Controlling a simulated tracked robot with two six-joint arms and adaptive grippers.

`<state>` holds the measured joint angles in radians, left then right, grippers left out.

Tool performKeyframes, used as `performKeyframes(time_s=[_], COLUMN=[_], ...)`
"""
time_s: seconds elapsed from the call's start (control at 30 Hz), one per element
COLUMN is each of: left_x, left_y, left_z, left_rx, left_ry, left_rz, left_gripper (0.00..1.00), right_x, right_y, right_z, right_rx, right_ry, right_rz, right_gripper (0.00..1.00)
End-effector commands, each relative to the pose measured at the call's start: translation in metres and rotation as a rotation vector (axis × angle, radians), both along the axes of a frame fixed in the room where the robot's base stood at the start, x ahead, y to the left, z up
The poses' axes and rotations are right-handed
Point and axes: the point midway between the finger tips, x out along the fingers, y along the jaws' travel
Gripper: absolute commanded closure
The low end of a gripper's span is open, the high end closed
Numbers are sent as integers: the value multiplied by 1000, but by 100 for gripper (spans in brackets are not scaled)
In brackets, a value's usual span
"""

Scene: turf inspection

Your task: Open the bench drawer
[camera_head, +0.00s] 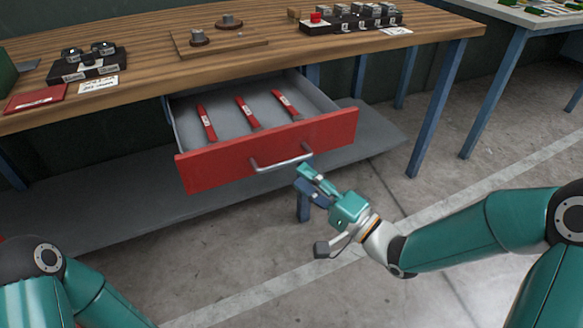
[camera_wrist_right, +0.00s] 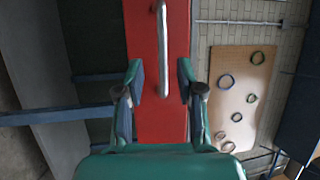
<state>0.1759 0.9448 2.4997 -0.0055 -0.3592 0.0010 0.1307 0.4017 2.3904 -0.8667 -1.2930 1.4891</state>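The bench drawer (camera_head: 268,152) has a red front and a silver bar handle (camera_head: 283,163). It stands pulled out from under the wooden bench top, with several red-handled tools (camera_head: 246,113) lying inside. My right gripper (camera_head: 308,182) is just in front of the drawer, at the right end of the handle. In the right wrist view its fingers (camera_wrist_right: 161,80) are spread apart. The handle (camera_wrist_right: 162,45) shows between and beyond them against the red front (camera_wrist_right: 145,30), and no grip on it shows. My left arm shows at the lower left, but its gripper is out of view.
On the bench top (camera_head: 150,70) are a black holder (camera_head: 88,66), a red booklet (camera_head: 36,97), a wooden board (camera_head: 220,42) and a black block with a red button (camera_head: 350,20). A grey shelf (camera_head: 120,195) lies below. Open floor is in front.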

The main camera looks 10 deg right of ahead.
Motion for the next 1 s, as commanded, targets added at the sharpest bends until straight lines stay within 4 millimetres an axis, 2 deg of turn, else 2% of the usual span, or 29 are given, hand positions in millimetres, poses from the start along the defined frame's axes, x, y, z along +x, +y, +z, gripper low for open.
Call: performKeyframes(time_s=[0.13,0.33,0.5,1.0], left_x=[0,0,0,0], left_y=[0,0,0,0], left_z=[0,0,0,-1], left_rx=[0,0,0,0], left_ry=[0,0,0,0], left_rz=[0,0,0,0], left_gripper=[2,2,2,2], right_x=[-23,-43,-48,-48], right_y=[-20,-35,-38,-34], right_z=[-6,-11,-12,-13], right_rx=[0,-1,-1,2], right_ry=[3,2,1,5], right_rz=[-6,-2,0,9], right_gripper=[63,63,63,63])
